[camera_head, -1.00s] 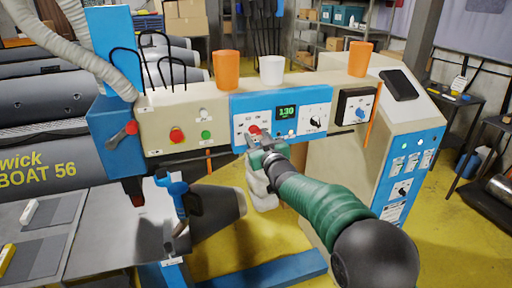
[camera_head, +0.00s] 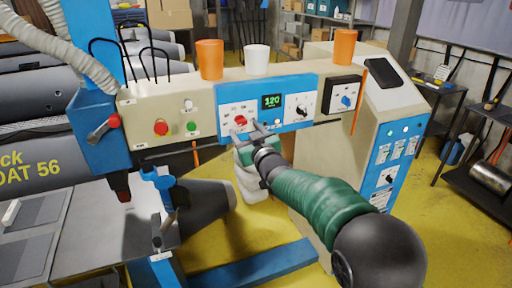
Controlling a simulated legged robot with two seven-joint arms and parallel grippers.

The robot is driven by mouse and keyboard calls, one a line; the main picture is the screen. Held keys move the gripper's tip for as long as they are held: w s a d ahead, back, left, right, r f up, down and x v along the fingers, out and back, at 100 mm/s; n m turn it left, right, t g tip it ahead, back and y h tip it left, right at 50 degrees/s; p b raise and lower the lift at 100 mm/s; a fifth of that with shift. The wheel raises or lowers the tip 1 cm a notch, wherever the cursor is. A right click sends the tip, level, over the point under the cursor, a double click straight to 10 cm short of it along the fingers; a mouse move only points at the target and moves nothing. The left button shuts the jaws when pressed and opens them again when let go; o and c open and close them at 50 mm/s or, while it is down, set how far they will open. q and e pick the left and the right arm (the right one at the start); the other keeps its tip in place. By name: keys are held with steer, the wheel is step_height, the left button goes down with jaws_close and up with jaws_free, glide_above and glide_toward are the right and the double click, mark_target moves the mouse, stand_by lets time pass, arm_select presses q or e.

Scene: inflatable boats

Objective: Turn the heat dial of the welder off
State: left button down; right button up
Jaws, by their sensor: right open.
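The welder's blue control panel (camera_head: 264,101) faces me. It carries a red knob (camera_head: 240,120) with small labels around it, a green display (camera_head: 271,101) reading about 120, and a black pointer dial on a white plate (camera_head: 302,111). I cannot read which one is marked as heat. My right gripper (camera_head: 250,131) is open and empty at the panel's lower edge, its fingertips just below and right of the red knob. I cannot tell whether a finger touches the panel. My left gripper is not in view.
A black box with a blue knob (camera_head: 345,98) sits to the right. A red button (camera_head: 161,128) and a green button (camera_head: 191,127) are on the beige panel at left. Orange cups and a white cup (camera_head: 257,59) stand on top. A blue-and-beige cabinet (camera_head: 372,118) stands right.

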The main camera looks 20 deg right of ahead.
steer(key=s+b, duration=0.2)
steer(key=s, duration=1.2)
steer(key=shift+s+d, duration=0.2)
steer(key=s+f+m+g+h, duration=0.1)
steer(key=s+f+g, duration=0.3)
steer(key=f, duration=0.6)
steer(key=s+f+m+g, duration=0.1)
steer(key=s+f+g, duration=0.3)
steer(key=f, duration=0.7)
steer(key=s+a+f+g, duration=0.1)
steer(key=s+f+g, duration=0.2)
steer(key=s+f, duration=0.3)
steer(key=s+a+f+g, duration=0.1)
steer(key=s+f+g, duration=0.3)
steer(key=s, duration=0.6)
step_height(320, 180, down, 2)
steer(key=shift+s+a+m, duration=0.2)
steer(key=shift+a+m, duration=0.1)
steer(key=shift+a, duration=0.05)
